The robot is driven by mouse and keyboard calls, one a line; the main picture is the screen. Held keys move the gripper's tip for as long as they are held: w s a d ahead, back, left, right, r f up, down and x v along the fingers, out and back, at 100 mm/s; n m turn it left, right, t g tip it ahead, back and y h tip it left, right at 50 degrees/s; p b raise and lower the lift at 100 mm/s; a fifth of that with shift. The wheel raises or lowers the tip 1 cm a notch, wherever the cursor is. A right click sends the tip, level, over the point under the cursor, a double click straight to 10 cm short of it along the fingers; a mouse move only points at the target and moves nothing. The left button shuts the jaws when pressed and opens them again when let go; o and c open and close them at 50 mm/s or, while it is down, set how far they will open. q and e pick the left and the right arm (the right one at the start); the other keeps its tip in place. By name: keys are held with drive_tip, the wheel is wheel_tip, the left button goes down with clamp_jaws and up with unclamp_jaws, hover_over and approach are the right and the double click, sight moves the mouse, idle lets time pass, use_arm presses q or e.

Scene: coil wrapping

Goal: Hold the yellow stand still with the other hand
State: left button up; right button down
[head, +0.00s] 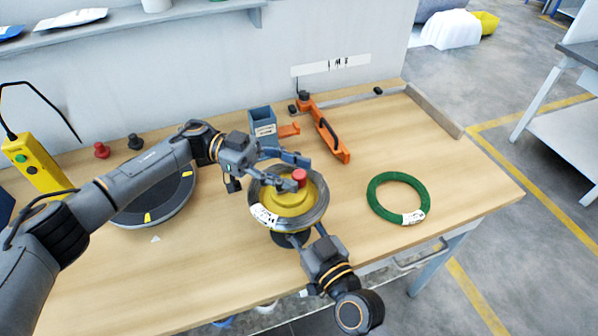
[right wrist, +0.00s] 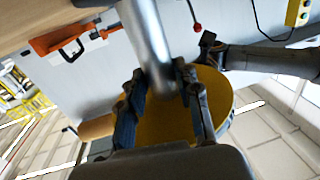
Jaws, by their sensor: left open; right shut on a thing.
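The yellow stand (head: 291,201) is on the wooden table with a red knob (head: 299,177) on top. A grey wire coil (head: 318,208) with a white label lies around it. My left gripper (head: 296,172) is open, its fingers over the stand close to the red knob; contact cannot be told. My right gripper (head: 305,237) is shut on the near rim of the grey coil. In the right wrist view the coil (right wrist: 152,40) runs between the fingers (right wrist: 161,95), with the yellow stand (right wrist: 213,90) behind.
A green coil (head: 375,205) lies to the right. An orange tool (head: 331,137) and a grey-blue box (head: 263,125) are behind. A dark round turntable (head: 150,209) is partly under my left arm. The table's right end is clear.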

use_arm(q)
drive_tip(key=shift+x, duration=0.9)
drive_tip(key=shift+c, duration=0.4)
clamp_jaws()
drive_tip(key=shift+d+m+g+y, duration=0.1)
drive_tip(key=shift+m+g+y, duration=1)
drive_tip(key=shift+g, duration=0.5)
drive_tip(key=shift+m+g+y, duration=1)
drive_tip(key=shift+m+g, duration=0.1)
drive_tip(key=shift+o, duration=0.4)
unclamp_jaws()
